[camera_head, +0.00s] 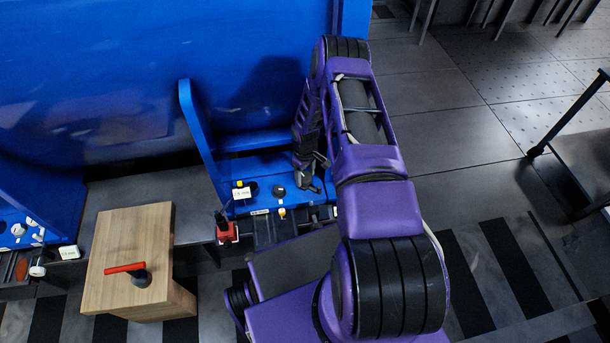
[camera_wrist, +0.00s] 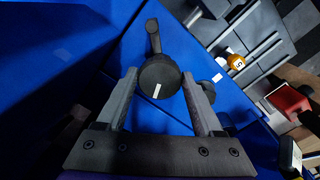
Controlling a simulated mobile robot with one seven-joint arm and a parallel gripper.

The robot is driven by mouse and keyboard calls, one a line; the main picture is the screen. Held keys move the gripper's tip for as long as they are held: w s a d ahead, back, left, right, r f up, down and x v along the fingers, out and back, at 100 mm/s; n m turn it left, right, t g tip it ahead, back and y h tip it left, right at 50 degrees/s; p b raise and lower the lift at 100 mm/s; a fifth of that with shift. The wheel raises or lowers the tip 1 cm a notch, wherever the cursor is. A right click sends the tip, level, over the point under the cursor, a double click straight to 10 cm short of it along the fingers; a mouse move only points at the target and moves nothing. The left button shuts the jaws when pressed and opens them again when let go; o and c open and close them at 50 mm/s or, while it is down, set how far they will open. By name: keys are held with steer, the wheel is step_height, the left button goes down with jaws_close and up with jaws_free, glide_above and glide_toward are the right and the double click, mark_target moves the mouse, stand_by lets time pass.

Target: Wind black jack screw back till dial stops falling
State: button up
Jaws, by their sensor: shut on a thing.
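In the wrist view the two fingers of my gripper (camera_wrist: 158,82) are closed on the sides of a round black knob (camera_wrist: 157,70), which I take for the black jack screw's head. A short white mark shows on its face. A black stem or lever stands beyond it. In the head view my gripper (camera_head: 311,183) is at the right of the blue machine foot (camera_head: 225,170), and the gripped knob is hidden there. I cannot make out a dial reading in either view.
A second black knob (camera_head: 278,190) sits left of my gripper. A red block (camera_head: 227,231) with a black top and a white tag (camera_head: 241,193) are farther left. A wooden block (camera_head: 110,245) carries a red-handled tool (camera_head: 127,268). The blue upright plate (camera_head: 200,130) rises behind.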

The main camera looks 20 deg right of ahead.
mark_target(305, 177)
steer(key=shift+w+r+n, duration=0.1)
steer(key=shift+n, duration=0.5)
steer(key=o, duration=1.4)
steer(key=shift+r+p, duration=0.65)
steer(key=shift+r, duration=3.1)
